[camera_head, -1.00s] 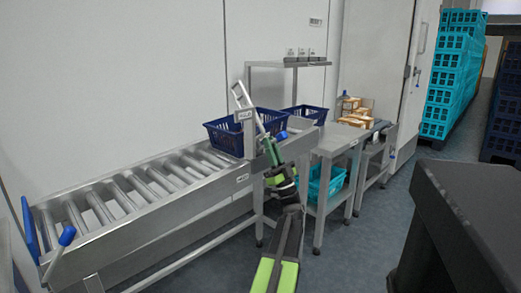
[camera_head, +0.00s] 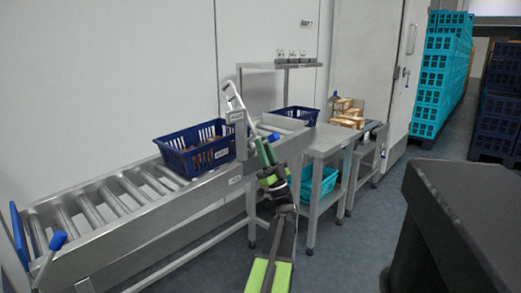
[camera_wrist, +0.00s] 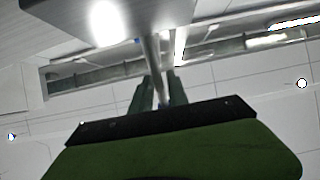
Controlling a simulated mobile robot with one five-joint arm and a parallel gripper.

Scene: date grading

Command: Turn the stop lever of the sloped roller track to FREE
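The sloped roller track (camera_head: 120,262) runs from the upper middle down to the lower left in the head view. A blue-handled lever (camera_head: 272,137) shows at its near side, by the upright metal frame (camera_head: 236,105). My gripper (camera_head: 263,152) is right beside this lever, pointing up. In the wrist view a thin metal rod (camera_wrist: 155,60) runs down between my two fingers (camera_wrist: 160,92); whether they press on it is unclear. A dark blue crate with brown contents (camera_head: 195,153) sits on the rollers just left of the frame. The lever's FREE marking is not readable.
A second blue crate (camera_head: 297,117) stands farther up. A steel table (camera_head: 328,140) with a teal crate (camera_head: 325,182) below is right of my arm. Another blue-knobbed lever (camera_head: 58,240) is at the track's low end. A dark bin-like block (camera_head: 450,230) fills the right foreground.

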